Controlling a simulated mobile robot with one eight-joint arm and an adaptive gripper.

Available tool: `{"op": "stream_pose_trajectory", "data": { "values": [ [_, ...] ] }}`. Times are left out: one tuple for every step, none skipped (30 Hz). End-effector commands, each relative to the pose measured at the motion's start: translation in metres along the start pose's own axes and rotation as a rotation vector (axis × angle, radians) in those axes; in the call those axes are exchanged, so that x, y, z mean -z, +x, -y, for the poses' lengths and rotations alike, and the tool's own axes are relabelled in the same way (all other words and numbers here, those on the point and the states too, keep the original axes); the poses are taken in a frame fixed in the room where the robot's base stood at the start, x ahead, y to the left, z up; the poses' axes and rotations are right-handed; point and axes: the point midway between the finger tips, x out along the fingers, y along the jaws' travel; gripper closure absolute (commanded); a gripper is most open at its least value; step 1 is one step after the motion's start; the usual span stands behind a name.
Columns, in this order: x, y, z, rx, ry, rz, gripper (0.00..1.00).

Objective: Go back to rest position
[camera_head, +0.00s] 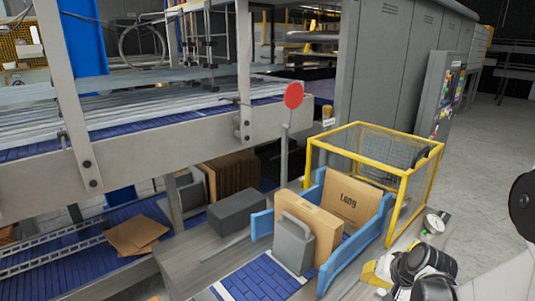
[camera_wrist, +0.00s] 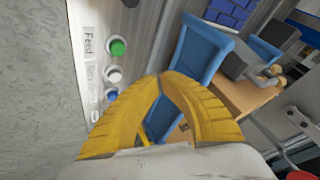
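My gripper (camera_wrist: 160,76) shows in the wrist view as two curved yellow fingers. Their tips meet, with nothing visible held between them. In the head view my gripper (camera_head: 375,271) is low at the right, in front of the yellow-framed cage and to the right of the blue guides. In the wrist view a panel with a green button (camera_wrist: 117,48), a white button (camera_wrist: 113,74) and a blue button (camera_wrist: 111,95) lies left of the fingers. The label "Feed" is beside the green one. The fingertips are right of these buttons.
A yellow-framed cage (camera_head: 376,131) stands behind blue guides (camera_head: 357,259) holding brown cartons (camera_head: 353,200). A grey pusher block (camera_head: 293,243) is in front. A red disc (camera_head: 293,95) rises on a post. The conveyor machine fills the left; grey floor (camera_head: 495,150) is open at right.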

Motion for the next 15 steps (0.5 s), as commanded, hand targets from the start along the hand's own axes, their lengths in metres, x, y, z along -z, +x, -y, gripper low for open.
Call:
{"op": "stream_pose_trajectory", "data": {
  "values": [
    [-0.004,-0.017,0.016,-0.007,-0.032,0.004,1.00],
    [-0.006,-0.027,0.024,-0.014,-0.052,0.005,1.00],
    [-0.010,-0.040,0.035,-0.023,-0.079,0.005,1.00],
    [-0.014,-0.050,0.043,-0.030,-0.100,0.006,1.00],
    [-0.017,-0.060,0.050,-0.037,-0.120,0.007,1.00],
    [-0.023,-0.073,0.059,-0.045,-0.148,0.007,1.00],
    [-0.027,-0.083,0.065,-0.052,-0.169,0.006,1.00],
    [-0.032,-0.092,0.071,-0.057,-0.190,0.005,1.00],
    [-0.039,-0.104,0.079,-0.065,-0.219,0.003,1.00],
    [-0.045,-0.114,0.083,-0.071,-0.240,0.002,1.00],
    [-0.051,-0.123,0.088,-0.076,-0.261,0.001,1.00],
    [-0.060,-0.134,0.092,-0.084,-0.290,-0.002,1.00],
    [-0.066,-0.142,0.096,-0.088,-0.312,-0.005,1.00],
    [-0.073,-0.150,0.098,-0.093,-0.333,-0.008,1.00],
    [-0.082,-0.161,0.101,-0.099,-0.361,-0.011,1.00]
  ]
}}
